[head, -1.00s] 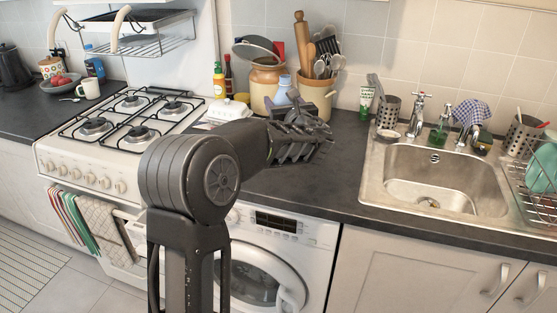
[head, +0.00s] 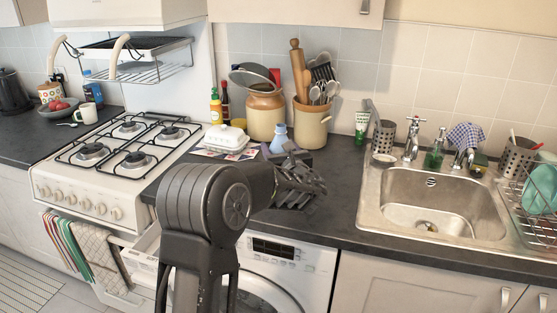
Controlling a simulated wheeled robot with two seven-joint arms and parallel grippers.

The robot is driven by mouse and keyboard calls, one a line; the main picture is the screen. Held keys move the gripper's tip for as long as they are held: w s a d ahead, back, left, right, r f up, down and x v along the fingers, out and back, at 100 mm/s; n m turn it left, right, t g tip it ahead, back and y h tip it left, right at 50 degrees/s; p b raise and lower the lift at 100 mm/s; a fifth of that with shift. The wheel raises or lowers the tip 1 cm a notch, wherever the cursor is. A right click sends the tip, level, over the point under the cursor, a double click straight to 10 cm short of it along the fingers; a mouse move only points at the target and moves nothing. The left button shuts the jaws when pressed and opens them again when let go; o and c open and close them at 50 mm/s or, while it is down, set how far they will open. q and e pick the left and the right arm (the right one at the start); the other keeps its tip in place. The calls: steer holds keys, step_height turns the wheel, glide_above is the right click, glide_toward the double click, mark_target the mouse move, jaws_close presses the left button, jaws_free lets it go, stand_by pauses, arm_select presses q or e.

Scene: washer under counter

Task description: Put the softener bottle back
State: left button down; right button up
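The light blue softener bottle (head: 278,139) shows just behind my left gripper (head: 292,165), above the dark countertop. Only its neck and shoulder are visible; its lower part is hidden by the gripper. The bottle looks roughly upright and moves together with the gripper, which appears shut on it; the fingertips themselves are hard to see. My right gripper is not in view.
A white drawer (head: 146,265) stands pulled out left of the washer (head: 285,265), partly behind my arm. Stone jar (head: 266,113), utensil pot (head: 311,124) and butter dish (head: 226,138) stand at the back. Countertop (head: 345,190) left of the sink (head: 440,205) is clear.

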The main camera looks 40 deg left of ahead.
arm_select(q)
step_height(320, 180, down, 4)
steer(key=shift+r, duration=0.25)
steer(key=shift+f, duration=0.1)
steer(key=shift+f, duration=0.15)
steer(key=shift+c, duration=2)
jaws_free()
steer(key=b+v, duration=0.1)
steer(key=v, duration=1.1)
steer(key=shift+r+b, duration=0.25)
steer(key=shift+b, duration=0.15)
